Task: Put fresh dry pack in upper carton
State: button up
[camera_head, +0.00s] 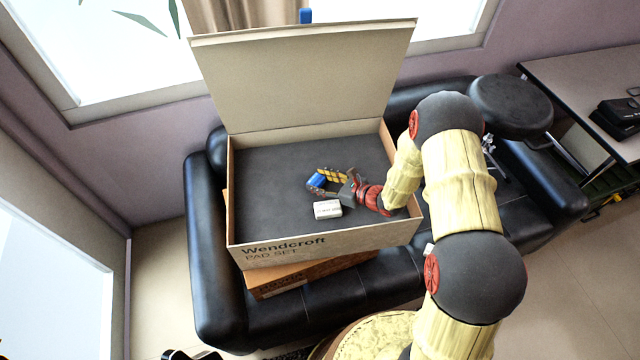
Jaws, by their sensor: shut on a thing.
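The upper carton (380,234), lettered "Wendcroft PAD SET", stands with its lid (305,80) up and a dark floor inside. My gripper (319,183) reaches in from the right, over the carton floor. It is shut on a small blue object (316,180), partly hidden by the fingers; I cannot tell whether it touches the floor. A small white pack (327,210) with faint print lies on the carton floor, just in front of my gripper. I cannot read which of the two is the fresh dry pack.
The upper carton rests on a brown lower carton (290,284) on a black sofa (215,300). A round black stool seat (510,103) and a desk (590,75) are at the right. The left part of the carton floor is clear. A window is behind the raised lid.

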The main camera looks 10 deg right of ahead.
jog(key=shift+f, duration=0.1)
jog(key=o, duration=1.1)
